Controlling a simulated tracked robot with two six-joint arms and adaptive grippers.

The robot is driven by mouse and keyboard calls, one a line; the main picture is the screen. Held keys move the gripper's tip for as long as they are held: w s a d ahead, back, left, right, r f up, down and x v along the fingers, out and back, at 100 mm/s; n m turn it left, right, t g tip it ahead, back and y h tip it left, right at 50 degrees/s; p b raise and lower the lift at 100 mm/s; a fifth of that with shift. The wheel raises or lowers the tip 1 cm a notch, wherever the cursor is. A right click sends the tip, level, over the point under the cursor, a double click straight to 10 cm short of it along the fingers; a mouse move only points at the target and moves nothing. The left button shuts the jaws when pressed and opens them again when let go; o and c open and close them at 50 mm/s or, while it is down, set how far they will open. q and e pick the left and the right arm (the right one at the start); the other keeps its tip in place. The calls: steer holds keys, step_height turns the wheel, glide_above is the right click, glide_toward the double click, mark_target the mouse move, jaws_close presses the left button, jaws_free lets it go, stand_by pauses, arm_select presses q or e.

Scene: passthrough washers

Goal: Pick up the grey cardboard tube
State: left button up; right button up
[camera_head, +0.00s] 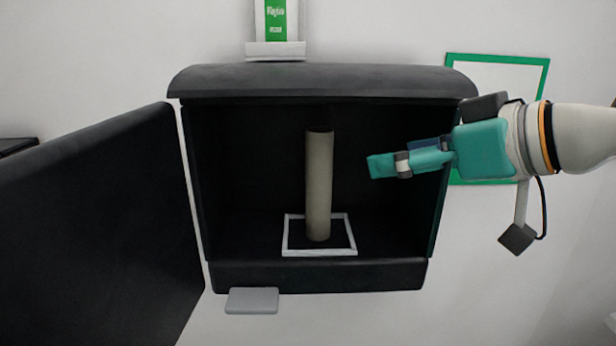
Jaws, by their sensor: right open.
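The grey cardboard tube (319,186) stands upright inside an open black cabinet (325,80). Its base is within a white square frame (320,252) on the cabinet floor. My right gripper (382,166), teal, reaches in from the right at about the tube's upper half. Its fingers point left toward the tube, with a visible gap between them and the tube. It is open and holds nothing. My left gripper is not in view.
The cabinet's black door (95,235) stands open at the left. A grey tab (252,300) sticks out below the cabinet's front edge. A green and white box (276,22) stands above the cabinet on a small white ledge (275,50). A green frame (500,58) is on the wall behind my right arm.

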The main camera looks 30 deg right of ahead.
mark_target(329, 162)
steer(key=x, duration=1.1)
steer(key=shift+r, duration=0.1)
steer(key=shift+d+r+p+x, duration=0.1)
steer(key=shift+p+x, duration=0.15)
steer(key=shift+x, duration=0.65)
steer(key=shift+d+r+p+x, duration=0.15)
steer(key=shift+p+x, duration=0.1)
steer(key=shift+x, duration=0.65)
steer(key=shift+d+r+p+x, duration=0.1)
steer(key=shift+p+x, duration=0.15)
steer(key=shift+x, duration=0.65)
steer(key=shift+w, duration=0.15)
steer(key=shift+c, duration=0.2)
steer(key=c, duration=1)
